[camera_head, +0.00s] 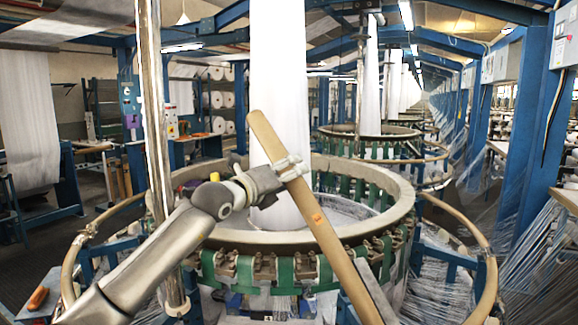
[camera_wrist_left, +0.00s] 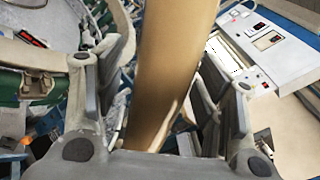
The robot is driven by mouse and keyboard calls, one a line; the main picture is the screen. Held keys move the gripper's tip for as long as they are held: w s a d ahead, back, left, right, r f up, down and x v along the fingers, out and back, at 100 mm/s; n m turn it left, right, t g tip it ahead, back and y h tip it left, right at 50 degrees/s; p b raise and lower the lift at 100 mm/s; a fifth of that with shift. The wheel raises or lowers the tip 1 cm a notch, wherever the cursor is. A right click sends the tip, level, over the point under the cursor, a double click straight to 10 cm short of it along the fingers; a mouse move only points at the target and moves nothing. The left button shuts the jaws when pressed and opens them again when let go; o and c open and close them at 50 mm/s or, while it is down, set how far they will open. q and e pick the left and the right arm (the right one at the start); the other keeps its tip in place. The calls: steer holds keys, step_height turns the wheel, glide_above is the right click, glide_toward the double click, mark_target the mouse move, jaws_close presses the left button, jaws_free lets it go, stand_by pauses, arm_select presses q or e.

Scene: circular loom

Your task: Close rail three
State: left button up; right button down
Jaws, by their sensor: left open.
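A tan rail (camera_head: 333,243) rises at a slant in front of the round loom (camera_head: 385,215), its upper end tilted to the left. It has a small orange mark. Which number it bears I cannot read. My left gripper (camera_head: 290,168) is at its upper part, open. In the left wrist view the rail (camera_wrist_left: 172,65) passes between the two open fingers (camera_wrist_left: 160,95); I cannot tell whether they touch it. Curved tan rails stand at the left (camera_head: 73,255) and right (camera_head: 487,255) of the loom. The slanted rail's lower end is cut off. My right gripper is not in view.
A white fabric column (camera_head: 285,75) rises from the loom's middle. A metal post (camera_head: 155,130) stands left, close to my left arm. An orange-handled tool (camera_head: 38,298) lies at lower left. A control panel (camera_wrist_left: 262,40) shows in the left wrist view.

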arm_select(q)
steer(key=shift+w+d, duration=0.2)
steer(key=shift+w, duration=0.2)
